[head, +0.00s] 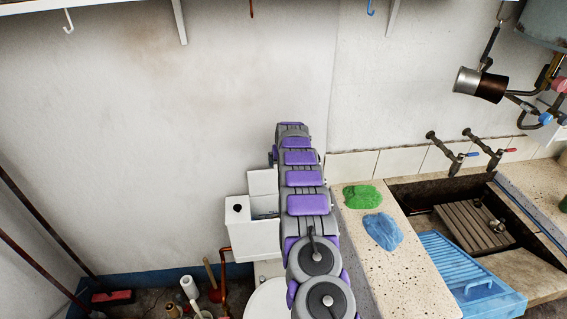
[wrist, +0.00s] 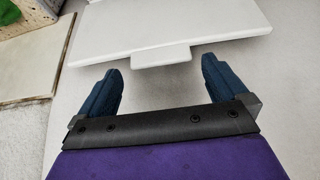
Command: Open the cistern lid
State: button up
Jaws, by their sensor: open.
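The white cistern (head: 253,240) stands against the wall behind the toilet, with a dark round button on its left top. A pale panel that looks like its lid (head: 262,182) appears raised toward the wall, with a grey recess below it. My arm hides the right side. In the wrist view the lid is a white slab (wrist: 165,30) with a small tab (wrist: 161,56) on its near edge. My gripper (wrist: 160,85) is open and empty. Its two blue fingers are spread on either side of the tab, a little short of it and apart from it.
A speckled stone counter (head: 395,255) with a green cloth (head: 362,196) and a blue cloth (head: 382,231) lies right of my arm. Beyond is the sink (head: 470,225) with two taps. The toilet seat (head: 268,300) is below. Bottles and a pipe stand left of it.

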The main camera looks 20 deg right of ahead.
jog(key=p+v, duration=0.1)
jog(key=v, duration=1.2)
jog(key=shift+r, duration=0.4)
jog(key=s+a+r+n+g+y+b, duration=0.15)
jog(key=s+a+r, duration=0.25)
jog(key=s+a, duration=0.6)
jog(key=s+a+r+n+g+y, duration=0.15)
jog(key=s+a+r, duration=0.35)
jog(key=s+a, duration=0.5)
jog(key=s+a+f+g, duration=0.1)
jog(key=s+f+g, duration=0.1)
jog(key=s, duration=1.7)
jog(key=s+a+f+g+h+b, duration=0.1)
jog(key=s+a+g, duration=0.1)
jog(key=s, duration=1.7)
jog(key=shift+s+a+f+b, duration=0.3)
jog(key=shift+f, duration=0.1)
jog(key=shift+c, duration=0.2)
